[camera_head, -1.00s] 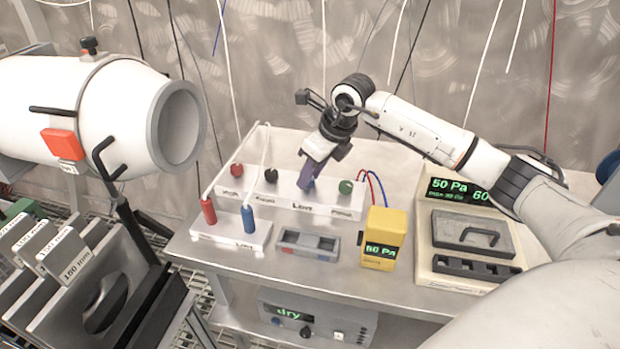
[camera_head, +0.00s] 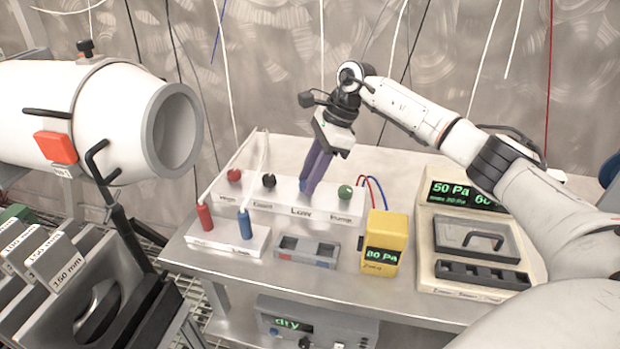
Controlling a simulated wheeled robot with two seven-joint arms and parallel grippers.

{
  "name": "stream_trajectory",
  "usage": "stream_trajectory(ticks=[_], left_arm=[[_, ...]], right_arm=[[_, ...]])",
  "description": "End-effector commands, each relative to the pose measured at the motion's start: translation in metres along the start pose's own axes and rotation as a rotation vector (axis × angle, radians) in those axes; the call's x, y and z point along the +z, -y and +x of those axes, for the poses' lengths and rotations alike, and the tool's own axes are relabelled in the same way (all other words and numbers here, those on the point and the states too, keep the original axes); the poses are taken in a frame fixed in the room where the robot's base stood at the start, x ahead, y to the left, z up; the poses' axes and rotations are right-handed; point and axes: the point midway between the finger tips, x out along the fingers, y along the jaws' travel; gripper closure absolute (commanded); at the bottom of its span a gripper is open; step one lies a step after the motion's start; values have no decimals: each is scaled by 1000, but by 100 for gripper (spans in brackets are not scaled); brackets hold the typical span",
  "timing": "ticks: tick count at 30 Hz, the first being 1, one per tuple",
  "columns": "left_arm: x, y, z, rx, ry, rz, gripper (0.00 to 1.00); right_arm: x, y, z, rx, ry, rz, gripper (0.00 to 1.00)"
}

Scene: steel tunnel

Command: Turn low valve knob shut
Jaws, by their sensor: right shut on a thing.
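The white valve block (camera_head: 262,208) stands on the steel bench with a row of knobs: red (camera_head: 234,175), black (camera_head: 269,181), the one labelled Low, and green (camera_head: 345,192). My right gripper (camera_head: 307,186) reaches down from above with its purple fingers shut on the low valve knob (camera_head: 303,185). Only a little blue of that knob shows; the fingers hide the rest, so its turn angle cannot be read. My left gripper is not in view.
A yellow gauge (camera_head: 385,241) reads about 80 Pa. A cream console (camera_head: 428,235) stands at the right under my right arm. A small plate with red and blue plugs (camera_head: 225,239) and a grey tray (camera_head: 307,250) lie in front. A white cylinder (camera_head: 110,110) is at left.

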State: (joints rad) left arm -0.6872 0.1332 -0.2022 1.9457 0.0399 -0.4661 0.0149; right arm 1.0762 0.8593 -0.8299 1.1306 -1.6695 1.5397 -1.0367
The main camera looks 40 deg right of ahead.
Motion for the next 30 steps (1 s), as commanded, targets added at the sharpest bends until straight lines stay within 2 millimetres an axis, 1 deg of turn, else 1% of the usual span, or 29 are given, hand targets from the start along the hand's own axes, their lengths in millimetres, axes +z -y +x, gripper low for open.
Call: stream_trajectory(ticks=[9, 25, 26, 28, 29, 30], left_arm=[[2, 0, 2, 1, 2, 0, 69], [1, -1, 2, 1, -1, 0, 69], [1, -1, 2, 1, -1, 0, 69], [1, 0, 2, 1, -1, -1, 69], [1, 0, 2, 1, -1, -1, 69], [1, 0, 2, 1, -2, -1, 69]], right_arm=[[1, 2, -1, 40, 2, -109, 96], [1, 2, -2, 47, 1, -129, 96], [1, 2, -2, 47, 1, -129, 71], [1, 2, -1, 48, 1, -129, 59], [1, 2, -1, 48, 1, -129, 55], [1, 2, -1, 48, 1, -128, 55]])
